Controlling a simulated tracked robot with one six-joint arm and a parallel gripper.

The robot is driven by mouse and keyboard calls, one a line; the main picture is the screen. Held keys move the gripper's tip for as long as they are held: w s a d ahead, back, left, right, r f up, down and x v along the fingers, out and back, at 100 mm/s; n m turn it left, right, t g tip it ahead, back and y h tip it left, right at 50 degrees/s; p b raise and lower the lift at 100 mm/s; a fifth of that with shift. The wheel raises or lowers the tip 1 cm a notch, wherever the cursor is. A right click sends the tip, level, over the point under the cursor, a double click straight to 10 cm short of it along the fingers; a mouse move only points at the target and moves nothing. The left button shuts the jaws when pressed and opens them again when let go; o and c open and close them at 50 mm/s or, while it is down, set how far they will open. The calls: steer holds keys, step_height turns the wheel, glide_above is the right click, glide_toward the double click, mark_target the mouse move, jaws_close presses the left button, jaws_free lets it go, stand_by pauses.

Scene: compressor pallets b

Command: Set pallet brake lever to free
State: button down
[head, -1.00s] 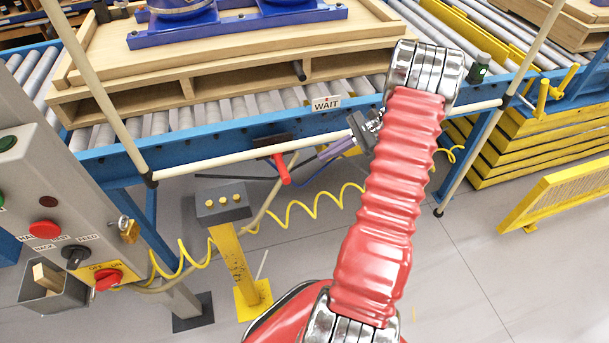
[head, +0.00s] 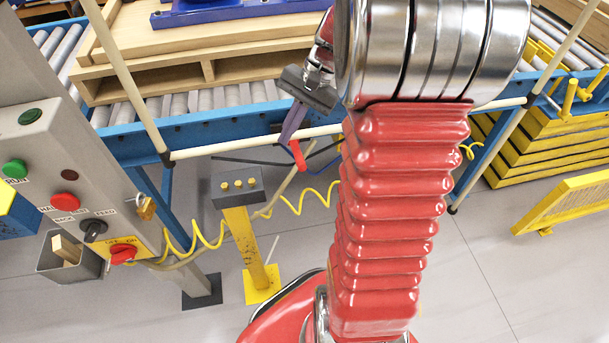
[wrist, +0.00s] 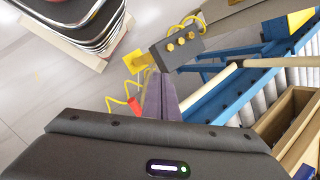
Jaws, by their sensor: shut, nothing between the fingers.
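The red brake lever (head: 299,154) hangs down below the blue conveyor rail, just in front of the white bar. Its upper end is hidden behind my gripper. My gripper (head: 287,138) is shut and empty. Its purple-grey fingers point down, with their tips right at the lever's upper part. I cannot tell whether they touch it. In the wrist view the closed fingers (wrist: 159,85) reach toward the yellow post, and a red piece of the lever (wrist: 134,106) shows just left of them.
A yellow post with a grey button box (head: 238,187) stands below the rail. A coiled yellow hose (head: 315,198) hangs nearby. A control panel (head: 60,170) is at the left. A wooden pallet (head: 180,82) rests on the rollers above. The floor at the lower right is clear.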

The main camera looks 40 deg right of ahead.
steer(key=s+a+r+n+t+h, duration=0.2)
steer(key=s+a+r+n, duration=0.2)
steer(key=s+a+n, duration=0.2)
steer(key=s+a+r+n+t+h, duration=0.2)
steer(key=s+a+n, duration=0.4)
steer(key=a, duration=0.4)
steer(key=shift+s+a+r+h, duration=0.2)
steer(key=shift+s+r+h, duration=0.4)
steer(key=shift+r, duration=0.7)
